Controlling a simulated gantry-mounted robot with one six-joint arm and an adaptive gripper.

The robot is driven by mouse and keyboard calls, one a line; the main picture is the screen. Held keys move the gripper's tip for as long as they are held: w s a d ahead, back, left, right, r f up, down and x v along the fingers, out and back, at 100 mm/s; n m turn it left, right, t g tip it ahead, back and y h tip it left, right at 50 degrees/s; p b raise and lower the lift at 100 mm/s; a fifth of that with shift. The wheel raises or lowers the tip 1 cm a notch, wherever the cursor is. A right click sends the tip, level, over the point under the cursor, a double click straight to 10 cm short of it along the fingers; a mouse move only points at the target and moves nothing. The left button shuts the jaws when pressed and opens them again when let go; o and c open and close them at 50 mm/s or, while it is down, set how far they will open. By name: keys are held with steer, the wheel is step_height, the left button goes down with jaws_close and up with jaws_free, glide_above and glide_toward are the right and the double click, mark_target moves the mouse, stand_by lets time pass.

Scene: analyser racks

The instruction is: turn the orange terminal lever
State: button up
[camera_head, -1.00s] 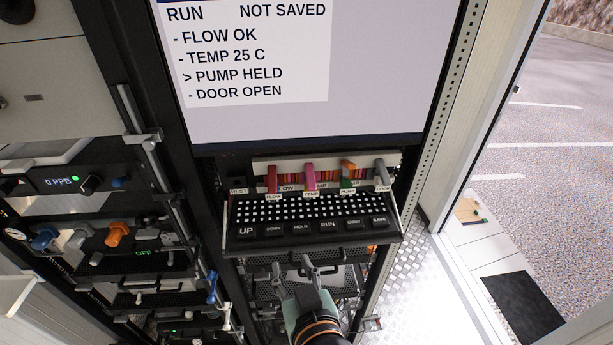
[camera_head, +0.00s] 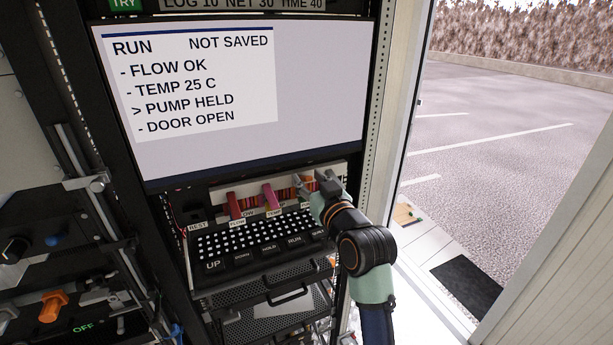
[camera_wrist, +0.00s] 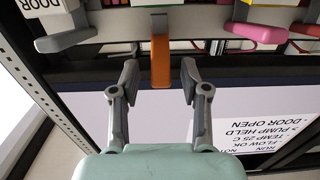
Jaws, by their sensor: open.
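The orange terminal lever (camera_wrist: 160,62) shows in the wrist view as an upright bar hanging from the terminal strip. My gripper (camera_wrist: 159,76) is open, with one finger on each side of the lever's free end. A gap shows between each finger and the lever, and I see no contact. In the head view my gripper (camera_head: 315,182) is at the right part of the lever row, below the screen, and largely hides the orange lever there.
A grey lever (camera_wrist: 68,41) is to the left and a pink lever (camera_wrist: 262,32) to the right in the wrist view. The screen (camera_head: 310,95) reads PUMP HELD. A keyboard (camera_head: 250,240) sits below the levers. The open doorway is at right.

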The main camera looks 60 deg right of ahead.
steer(key=shift+w+d, duration=0.25)
steer(key=shift+w, duration=0.1)
steer(key=shift+f, duration=0.1)
jaws_close()
